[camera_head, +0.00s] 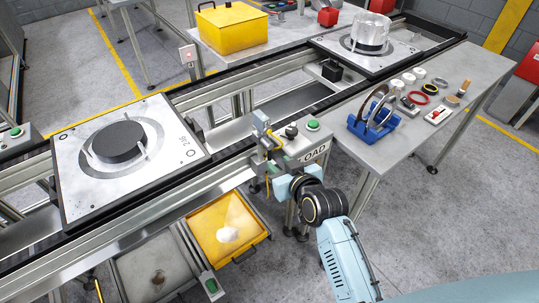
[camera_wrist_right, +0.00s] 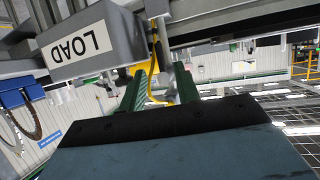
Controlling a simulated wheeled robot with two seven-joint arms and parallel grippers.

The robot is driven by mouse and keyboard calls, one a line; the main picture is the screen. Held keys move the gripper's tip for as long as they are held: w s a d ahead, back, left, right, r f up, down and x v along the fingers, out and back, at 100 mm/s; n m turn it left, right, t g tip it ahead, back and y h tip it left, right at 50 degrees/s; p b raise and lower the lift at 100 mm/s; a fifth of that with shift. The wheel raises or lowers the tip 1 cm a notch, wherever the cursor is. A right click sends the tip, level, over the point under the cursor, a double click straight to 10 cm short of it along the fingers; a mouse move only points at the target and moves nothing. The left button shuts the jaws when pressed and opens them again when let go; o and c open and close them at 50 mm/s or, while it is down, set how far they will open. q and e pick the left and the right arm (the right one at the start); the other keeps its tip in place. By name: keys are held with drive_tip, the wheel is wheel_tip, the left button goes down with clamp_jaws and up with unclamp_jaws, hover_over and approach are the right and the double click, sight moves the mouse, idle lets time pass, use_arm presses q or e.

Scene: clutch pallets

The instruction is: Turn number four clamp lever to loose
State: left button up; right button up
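My right gripper (camera_head: 271,160) is beside the LOAD button box, in front of the conveyor rail. In the wrist view its two green fingers (camera_wrist_right: 160,88) stand apart, with a gap between them. A yellow cable and a grey post (camera_wrist_right: 163,45) show beyond and between the fingers; I cannot tell whether they touch. The near pallet (camera_head: 185,158) carries a round black disc (camera_head: 119,143) with clamp arms around it. The far pallet (camera_head: 345,63) carries a clear-looking cylinder (camera_head: 371,30). I cannot make out which clamp lever is number four. My left gripper is out of view.
The LOAD box (camera_head: 316,152) has a green and a black button and also shows in the wrist view (camera_wrist_right: 95,45). A side table (camera_head: 400,150) holds a blue ring stand (camera_head: 372,130) and small parts. Yellow bins (camera_head: 235,27) (camera_head: 222,215) stand behind and below the conveyor.

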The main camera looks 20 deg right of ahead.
sight(270, 156)
drive_tip(key=b+x, duration=0.1)
drive_tip(key=x, duration=0.6)
drive_tip(key=shift+w+f, duration=0.1)
drive_tip(key=shift+w, duration=0.15)
clamp_jaws()
